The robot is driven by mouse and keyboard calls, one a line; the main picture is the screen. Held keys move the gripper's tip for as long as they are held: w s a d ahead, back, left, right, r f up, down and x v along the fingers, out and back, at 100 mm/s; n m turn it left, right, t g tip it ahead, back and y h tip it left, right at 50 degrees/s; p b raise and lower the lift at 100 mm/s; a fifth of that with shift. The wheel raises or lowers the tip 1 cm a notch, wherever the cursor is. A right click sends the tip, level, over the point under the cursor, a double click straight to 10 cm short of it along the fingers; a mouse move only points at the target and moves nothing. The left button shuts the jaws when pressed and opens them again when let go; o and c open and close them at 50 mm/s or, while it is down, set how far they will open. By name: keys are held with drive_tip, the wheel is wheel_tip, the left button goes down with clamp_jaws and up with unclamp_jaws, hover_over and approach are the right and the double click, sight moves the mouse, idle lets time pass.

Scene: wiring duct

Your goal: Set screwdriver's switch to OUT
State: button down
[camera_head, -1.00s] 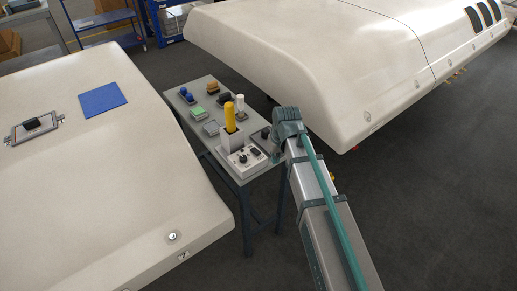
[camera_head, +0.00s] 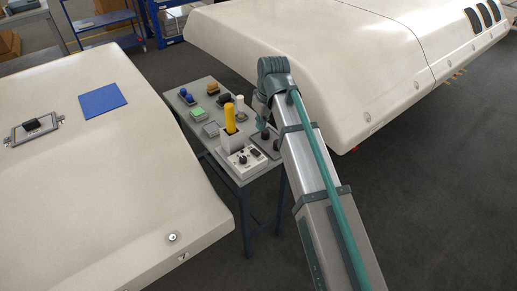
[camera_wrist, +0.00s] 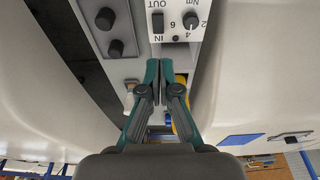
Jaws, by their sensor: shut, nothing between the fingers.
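The screwdriver (camera_head: 230,118) has a yellow handle and stands upright in a holder at the back of a white control box (camera_head: 236,168) on the bench. In the wrist view the box (camera_wrist: 176,50) appears upside down, with a dark switch (camera_wrist: 158,22) between the labels OUT and IN, beside a black Nm dial (camera_wrist: 190,21). I cannot tell the switch's position. My gripper (camera_wrist: 159,65) is shut and empty, its tips just below the IN label in the picture; contact is not visible. The yellow handle is partly hidden behind the right finger.
A grey panel with two black knobs (camera_wrist: 110,33) stands beside the box. Several small items, including a green block (camera_head: 198,112) and blue knobs (camera_head: 185,93), lie on the bench (camera_head: 195,146). Large white body panels (camera_head: 100,175) flank the bench.

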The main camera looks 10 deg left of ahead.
drive_tip(key=p, duration=0.3)
approach(257, 154)
drive_tip(key=x, duration=0.5)
drive_tip(key=shift+w+a+f, duration=0.1)
drive_tip(key=shift+w+a, duration=0.1)
drive_tip(key=shift+d+f+p, duration=0.1)
drive_tip(key=shift+f+p, duration=0.3)
drive_tip(key=shift+f, duration=0.45)
drive_tip(key=b, duration=0.1)
drive_tip(key=f+b, duration=0.1)
drive_tip(key=b, duration=0.1)
drive_tip(key=shift+s+d+f+t+y, duration=0.25)
drive_tip(key=shift+s+f+t+y, duration=0.05)
drive_tip(key=shift+s+f+y, duration=0.1)
drive_tip(key=shift+w+r, duration=0.2)
drive_tip(key=shift+r, duration=0.15)
drive_tip(key=shift+a, duration=0.1)
drive_tip(key=shift+w+a+r, duration=0.1)
drive_tip(key=shift+r, duration=0.05)
